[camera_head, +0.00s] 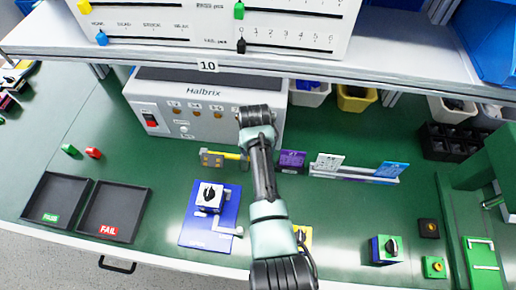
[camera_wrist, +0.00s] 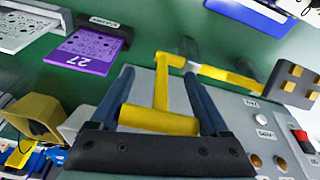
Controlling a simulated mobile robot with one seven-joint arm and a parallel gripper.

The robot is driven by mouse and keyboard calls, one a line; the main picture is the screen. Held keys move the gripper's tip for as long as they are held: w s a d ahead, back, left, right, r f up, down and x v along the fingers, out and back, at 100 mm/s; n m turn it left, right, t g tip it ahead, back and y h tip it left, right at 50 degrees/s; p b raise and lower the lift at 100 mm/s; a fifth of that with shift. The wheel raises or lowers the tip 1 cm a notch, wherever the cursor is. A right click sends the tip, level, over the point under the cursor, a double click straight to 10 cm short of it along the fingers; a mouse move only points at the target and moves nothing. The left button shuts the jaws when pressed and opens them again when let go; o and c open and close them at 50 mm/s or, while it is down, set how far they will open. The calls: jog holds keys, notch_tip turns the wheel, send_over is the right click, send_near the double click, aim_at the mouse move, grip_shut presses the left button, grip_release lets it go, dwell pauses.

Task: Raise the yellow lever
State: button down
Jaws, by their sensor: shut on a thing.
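In the wrist view the lever (camera_wrist: 160,118) is a yellow bar with a shaft leading to a crosspiece, which runs right to a grey block with yellow squares (camera_wrist: 296,86). My gripper (camera_wrist: 158,62) has its two dark fingers on either side of the lever's bar and is shut on it. In the head view the fingers are hidden by my wrist.
The grey Halbrix box (camera_head: 190,125) carries a red switch (camera_head: 150,119) and knobs. A purple card (camera_head: 292,159) stands just right of my arm. A blue plate with a rotary switch (camera_head: 209,196) lies in front. A shelf (camera_head: 140,45) hangs above.

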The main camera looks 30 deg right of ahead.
jog(key=shift+w+r, duration=0.1)
grip_release()
jog(key=v, duration=1.2)
jog(key=shift+r, duration=0.35)
